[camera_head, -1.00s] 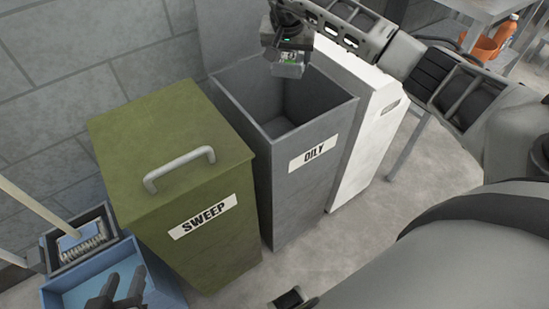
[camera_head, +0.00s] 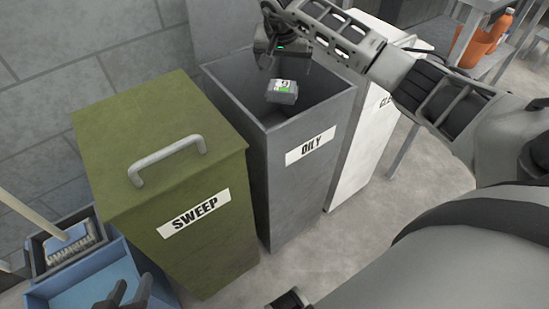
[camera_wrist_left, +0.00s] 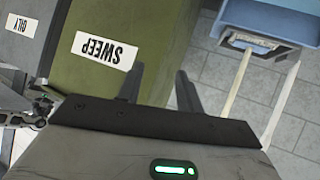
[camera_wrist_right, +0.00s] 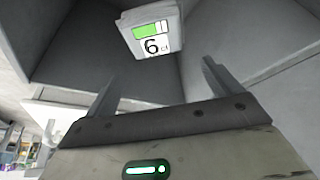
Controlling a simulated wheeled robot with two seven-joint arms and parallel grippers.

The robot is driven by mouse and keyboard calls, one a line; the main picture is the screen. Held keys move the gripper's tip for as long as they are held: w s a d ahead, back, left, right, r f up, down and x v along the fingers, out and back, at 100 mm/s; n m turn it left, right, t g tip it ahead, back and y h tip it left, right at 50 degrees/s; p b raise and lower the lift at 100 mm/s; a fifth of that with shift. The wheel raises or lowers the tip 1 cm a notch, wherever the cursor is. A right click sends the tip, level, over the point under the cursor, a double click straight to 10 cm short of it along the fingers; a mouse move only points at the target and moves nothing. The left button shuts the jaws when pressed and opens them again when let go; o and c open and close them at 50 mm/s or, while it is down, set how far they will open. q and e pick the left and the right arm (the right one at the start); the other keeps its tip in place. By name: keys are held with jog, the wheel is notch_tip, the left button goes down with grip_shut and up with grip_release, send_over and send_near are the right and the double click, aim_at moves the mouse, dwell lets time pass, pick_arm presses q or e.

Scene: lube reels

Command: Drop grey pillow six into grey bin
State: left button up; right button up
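Grey pillow six (camera_head: 281,91) shows at the mouth of the grey bin (camera_head: 312,180), which is labelled OILY. In the right wrist view the pillow (camera_wrist_right: 152,32) has its green patch and 6 showing and lies beyond the fingertips, apart from them, with the bin's inner walls around it. My right gripper (camera_head: 268,62) is over the bin's back part, with its fingers spread and empty (camera_wrist_right: 160,85). Whether the pillow touches anything is unclear. My left gripper (camera_head: 124,296) is low at the left front, its fingers apart and empty (camera_wrist_left: 158,85).
A lidded green SWEEP bin (camera_head: 165,190) stands left of the grey bin, and a white bin (camera_head: 362,140) stands to its right. A blue container (camera_head: 90,280) and a brush (camera_head: 70,245) are at lower left. A wall is behind.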

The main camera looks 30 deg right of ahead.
pick_arm(q)
jog(key=shift+r, duration=0.1)
pick_arm(e)
jog(key=shift+r, duration=0.2)
pick_arm(q)
jog(key=shift+t, duration=0.5)
jog(key=r+p, duration=0.1)
jog(key=r, duration=0.1)
jog(key=a+r+p, duration=0.1)
jog(key=r, duration=0.1)
jog(key=shift+s, duration=0.15)
pick_arm(e)
jog(key=v, duration=1.5)
jog(key=shift+s+a+r, duration=0.15)
jog(key=shift+s+r, duration=0.05)
pick_arm(q)
jog(key=shift+s, duration=0.1)
